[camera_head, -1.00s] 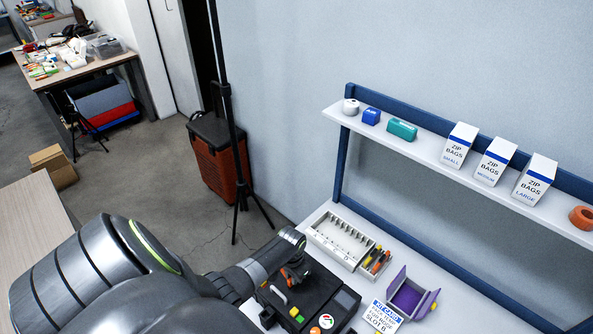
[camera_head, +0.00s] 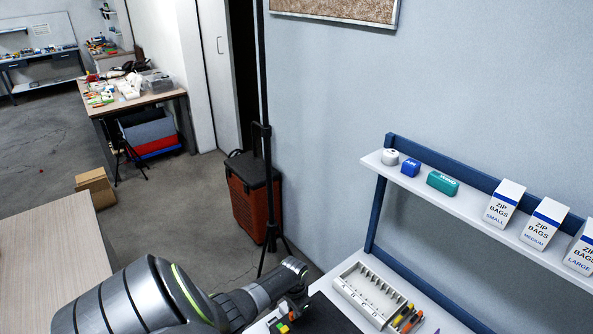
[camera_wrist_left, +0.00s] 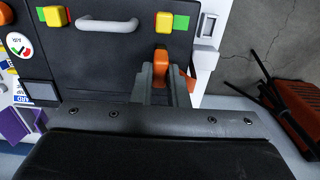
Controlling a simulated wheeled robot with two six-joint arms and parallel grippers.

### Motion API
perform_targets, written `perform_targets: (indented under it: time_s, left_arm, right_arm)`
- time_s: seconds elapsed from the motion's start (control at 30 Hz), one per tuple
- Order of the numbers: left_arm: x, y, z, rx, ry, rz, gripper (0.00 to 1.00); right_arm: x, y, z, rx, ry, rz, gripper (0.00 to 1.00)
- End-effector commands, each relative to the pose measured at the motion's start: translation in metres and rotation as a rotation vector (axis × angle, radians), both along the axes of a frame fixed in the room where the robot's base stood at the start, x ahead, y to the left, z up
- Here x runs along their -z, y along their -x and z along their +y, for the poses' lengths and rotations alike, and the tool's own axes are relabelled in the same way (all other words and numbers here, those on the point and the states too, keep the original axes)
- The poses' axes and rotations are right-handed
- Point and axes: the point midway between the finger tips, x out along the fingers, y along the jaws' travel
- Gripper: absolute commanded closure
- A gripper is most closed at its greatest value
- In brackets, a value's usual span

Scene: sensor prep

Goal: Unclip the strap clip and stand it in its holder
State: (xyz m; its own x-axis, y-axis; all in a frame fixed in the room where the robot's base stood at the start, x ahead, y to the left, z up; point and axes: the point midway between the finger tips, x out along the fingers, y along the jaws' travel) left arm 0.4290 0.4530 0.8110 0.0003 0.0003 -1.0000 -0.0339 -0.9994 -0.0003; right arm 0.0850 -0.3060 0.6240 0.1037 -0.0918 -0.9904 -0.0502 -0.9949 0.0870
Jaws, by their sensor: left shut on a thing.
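My left gripper (camera_wrist_left: 163,78) is shut on an orange clip (camera_wrist_left: 162,55), taken to be the strap clip, at the edge of the black case (camera_wrist_left: 105,60). Grey fingers cover part of the clip, and orange also shows to their right. I cannot tell whether the clip is still attached to the case. In the head view the left gripper (camera_head: 292,308) is low in the picture, and its fingertips are hard to make out. I cannot tell which object is the clip's holder. My right gripper is not in view.
A white slotted tray (camera_head: 345,288) lies right of the gripper, with colored pens (camera_head: 405,318) beside it. A shelf (camera_head: 470,211) with zip-bag boxes (camera_head: 504,205) is above. The case has a handle (camera_wrist_left: 106,25) and yellow latches (camera_wrist_left: 164,22). A purple box (camera_wrist_left: 14,126) is at left.

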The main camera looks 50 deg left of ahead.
Motion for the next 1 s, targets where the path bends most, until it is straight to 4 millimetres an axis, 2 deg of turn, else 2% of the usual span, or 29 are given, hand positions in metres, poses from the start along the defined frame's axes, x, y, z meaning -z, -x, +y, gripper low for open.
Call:
perform_targets:
  time_s: [0.17, 1.0]
  left_arm:
    - [0.001, 0.0, 0.004, 0.0, -0.001, 0.0, 1.0]
    - [0.002, 0.013, 0.1, -0.001, -0.001, 0.001, 1.0]
  right_arm:
    - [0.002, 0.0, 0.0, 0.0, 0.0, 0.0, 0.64]
    - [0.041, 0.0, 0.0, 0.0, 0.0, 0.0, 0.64]
